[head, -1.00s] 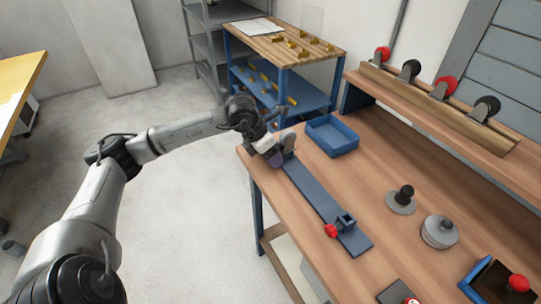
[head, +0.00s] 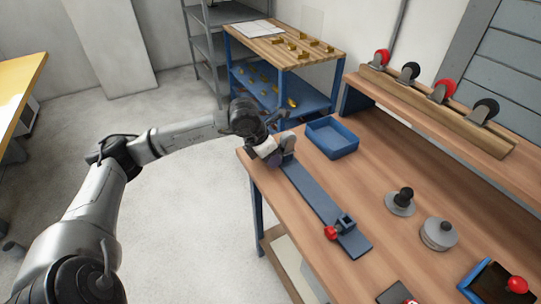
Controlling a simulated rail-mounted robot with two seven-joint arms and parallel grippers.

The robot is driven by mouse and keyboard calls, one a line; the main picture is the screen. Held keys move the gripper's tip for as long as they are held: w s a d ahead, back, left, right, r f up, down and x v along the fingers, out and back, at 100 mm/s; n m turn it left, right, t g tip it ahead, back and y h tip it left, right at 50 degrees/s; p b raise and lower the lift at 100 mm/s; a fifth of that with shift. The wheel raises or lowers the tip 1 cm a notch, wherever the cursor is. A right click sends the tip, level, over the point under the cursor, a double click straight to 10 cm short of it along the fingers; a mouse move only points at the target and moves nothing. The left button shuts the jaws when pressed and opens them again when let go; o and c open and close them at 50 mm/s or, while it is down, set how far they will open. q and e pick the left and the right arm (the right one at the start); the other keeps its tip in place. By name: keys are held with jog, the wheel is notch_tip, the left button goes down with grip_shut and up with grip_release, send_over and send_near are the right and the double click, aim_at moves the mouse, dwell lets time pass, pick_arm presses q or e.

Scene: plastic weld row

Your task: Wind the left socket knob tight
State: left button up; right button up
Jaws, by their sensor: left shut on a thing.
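A dark blue-grey bar (head: 318,203) lies along the left part of the wooden workbench, with a socket at each end. The near-end socket (head: 345,222) carries a red knob (head: 330,232) on its side. My left gripper (head: 274,159) is at the far, left end of the bar, beside the left socket (head: 287,143), and is shut on the left socket knob. The gripper hides that knob and part of the socket. My right gripper is out of view.
A blue open tray (head: 332,138) stands right of the bar's far end. A grey disc with a black knob (head: 400,200), a stack of grey discs (head: 438,234) and a blue box (head: 487,281) stand to the right. Caster wheels line a raised shelf (head: 455,120).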

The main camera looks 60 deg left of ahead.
pick_arm(q)
jog(key=shift+d+y, duration=0.2)
jog(key=shift+y, duration=0.8)
jog(key=shift+m+y, duration=0.5)
jog(key=shift+y, duration=0.8)
jog(key=o, duration=0.9)
jog(key=shift+o, duration=0.2)
